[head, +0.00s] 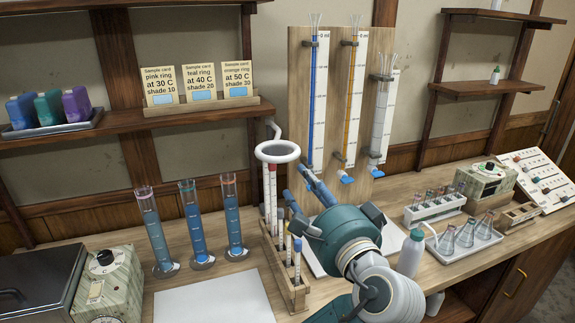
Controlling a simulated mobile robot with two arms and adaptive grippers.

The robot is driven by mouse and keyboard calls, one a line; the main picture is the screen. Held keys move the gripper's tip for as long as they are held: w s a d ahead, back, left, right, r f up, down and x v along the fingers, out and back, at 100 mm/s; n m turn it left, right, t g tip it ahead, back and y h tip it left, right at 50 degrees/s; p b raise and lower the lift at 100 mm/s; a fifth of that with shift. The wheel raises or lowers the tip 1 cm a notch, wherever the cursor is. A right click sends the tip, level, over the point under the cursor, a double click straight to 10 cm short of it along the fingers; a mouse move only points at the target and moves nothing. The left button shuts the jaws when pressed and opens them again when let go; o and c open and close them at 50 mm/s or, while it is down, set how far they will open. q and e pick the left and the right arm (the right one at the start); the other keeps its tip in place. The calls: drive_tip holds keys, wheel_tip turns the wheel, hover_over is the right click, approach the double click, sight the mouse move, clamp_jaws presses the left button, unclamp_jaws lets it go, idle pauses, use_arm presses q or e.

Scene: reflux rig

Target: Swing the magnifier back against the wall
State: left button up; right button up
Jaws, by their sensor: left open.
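The ring stands out from the wall over the bench, above a wooden rack of tubes. My left gripper (294,181), teal with blue fingers, is open and empty. Its fingertips are just below and right of the ring in the picture. I cannot tell the exact gap in depth, but no grip on the ring shows. My right gripper is not in view.
Three tall cylinders (194,225) of blue liquid stand left of the wooden tube rack (285,262). A burette board (330,110) is behind my gripper. A white bottle (411,254) and a flask tray (463,241) are at the right. Sample cards (201,84) stand on the shelf.

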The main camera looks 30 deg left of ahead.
sight(285, 162)
use_arm(q)
drive_tip(key=b+x, duration=0.1)
drive_tip(key=x, duration=0.7)
drive_tip(key=shift+w+f+b, duration=0.1)
drive_tip(key=shift+w+b, duration=0.1)
drive_tip(key=shift+b, duration=0.1)
drive_tip(key=shift+w+a, duration=0.5)
drive_tip(key=shift+a, duration=0.05)
drive_tip(key=shift+w+a, duration=0.3)
drive_tip(key=shift+w+a+p, duration=0.3)
drive_tip(key=shift+w+a, duration=0.2)
drive_tip(key=shift+a, duration=0.05)
drive_tip(key=shift+w+a, duration=0.5)
drive_tip(key=shift+a, duration=0.05)
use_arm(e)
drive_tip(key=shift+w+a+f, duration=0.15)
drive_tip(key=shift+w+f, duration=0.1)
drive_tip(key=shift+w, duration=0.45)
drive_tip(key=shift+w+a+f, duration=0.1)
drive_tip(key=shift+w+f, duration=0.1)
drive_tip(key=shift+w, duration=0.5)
